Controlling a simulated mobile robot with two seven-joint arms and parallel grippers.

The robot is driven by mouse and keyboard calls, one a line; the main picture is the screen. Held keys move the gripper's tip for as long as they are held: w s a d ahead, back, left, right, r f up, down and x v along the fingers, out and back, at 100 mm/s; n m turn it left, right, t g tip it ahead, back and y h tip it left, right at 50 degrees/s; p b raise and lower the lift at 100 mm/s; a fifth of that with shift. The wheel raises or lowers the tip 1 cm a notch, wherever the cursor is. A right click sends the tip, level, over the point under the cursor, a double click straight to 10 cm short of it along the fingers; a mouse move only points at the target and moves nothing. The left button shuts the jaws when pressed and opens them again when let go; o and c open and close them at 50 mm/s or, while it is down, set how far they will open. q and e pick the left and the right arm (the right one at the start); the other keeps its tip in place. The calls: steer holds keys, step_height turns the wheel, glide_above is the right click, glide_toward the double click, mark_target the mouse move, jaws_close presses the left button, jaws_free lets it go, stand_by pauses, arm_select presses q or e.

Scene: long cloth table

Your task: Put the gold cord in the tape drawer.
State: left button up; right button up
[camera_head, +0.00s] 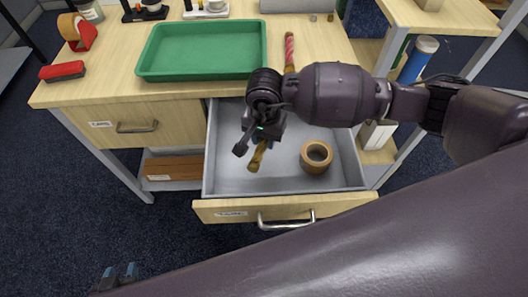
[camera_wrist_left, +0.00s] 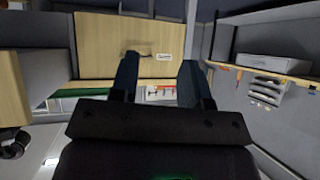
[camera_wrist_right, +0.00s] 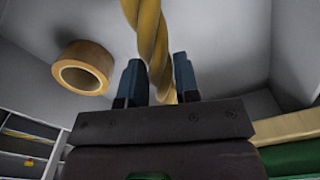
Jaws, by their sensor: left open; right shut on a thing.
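The gold cord (camera_head: 257,158) is a short twisted piece held inside the open drawer (camera_head: 285,207). My right gripper (camera_head: 250,148) reaches down into the drawer and is shut on the cord. In the right wrist view the cord (camera_wrist_right: 150,35) passes between the fingertips. I cannot tell whether the cord touches the drawer floor. A tape roll (camera_head: 316,157) sits in the drawer to the right of the cord; it also shows in the right wrist view (camera_wrist_right: 82,68). My left gripper (camera_head: 120,273) is open and empty at the lower left, away from the table.
A green tray (camera_head: 203,78) sits on the desk behind the drawer. A red-handled rod-like thing (camera_head: 289,48) lies beside it. A red stapler (camera_head: 62,71) and a tape dispenser (camera_head: 75,32) are at the left. A shut drawer (camera_head: 137,126) is left of the open one.

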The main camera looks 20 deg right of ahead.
mark_target(264, 146)
step_height(264, 146, down, 3)
steer(key=shift+r, duration=0.15)
steer(key=shift+f, duration=0.3)
steer(key=shift+f+b, duration=0.5)
steer(key=shift+f, duration=1.55)
arm_select(q)
steer(key=shift+w+f, duration=0.15)
steer(key=shift+f, duration=0.15)
arm_select(e)
steer(key=shift+f, duration=0.15)
arm_select(q)
steer(key=shift+f, duration=0.1)
arm_select(e)
steer(key=o, duration=1)
